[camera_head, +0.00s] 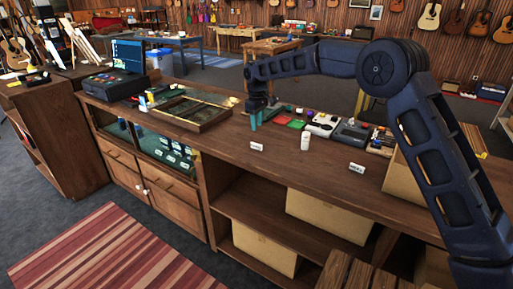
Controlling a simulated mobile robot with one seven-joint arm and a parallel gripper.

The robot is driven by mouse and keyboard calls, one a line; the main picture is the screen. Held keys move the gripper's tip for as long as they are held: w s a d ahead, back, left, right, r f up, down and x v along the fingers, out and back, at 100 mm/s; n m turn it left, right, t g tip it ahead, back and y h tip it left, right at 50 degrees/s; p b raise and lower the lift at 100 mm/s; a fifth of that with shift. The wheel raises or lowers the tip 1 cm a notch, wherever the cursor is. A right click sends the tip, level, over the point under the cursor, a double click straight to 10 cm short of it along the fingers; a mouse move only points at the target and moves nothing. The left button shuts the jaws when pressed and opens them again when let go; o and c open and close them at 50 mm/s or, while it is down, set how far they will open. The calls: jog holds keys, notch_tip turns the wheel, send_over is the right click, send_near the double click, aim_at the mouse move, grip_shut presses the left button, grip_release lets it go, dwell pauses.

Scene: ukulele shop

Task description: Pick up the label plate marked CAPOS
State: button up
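Two small white label plates stand on the wooden counter (225,139). One label plate (257,147) is near the middle of the counter, close to its front edge. The other label plate (357,168) is further right, also near the front edge. Both carry dark lettering too small to read surely, so I cannot tell which is marked CAPOS. My gripper (258,119) points down, with teal fingertips, above or just behind the middle plate and apart from it. Its finger gap is too small to make out. I see nothing held in it.
A glass-lidded display case (190,107) lies left of my gripper. The counter front between the plates is mostly clear. Cardboard boxes (325,216) fill shelves below.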

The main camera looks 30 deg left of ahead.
send_over(257, 144)
notch_tip(257, 144, down, 4)
jog(key=shift+f, duration=0.25)
jog(key=shift+w+a+f, duration=0.1)
jog(key=shift+f, duration=1.3)
jog(key=shift+w+a+f, duration=0.1)
jog(key=shift+f, duration=1.25)
grip_shut()
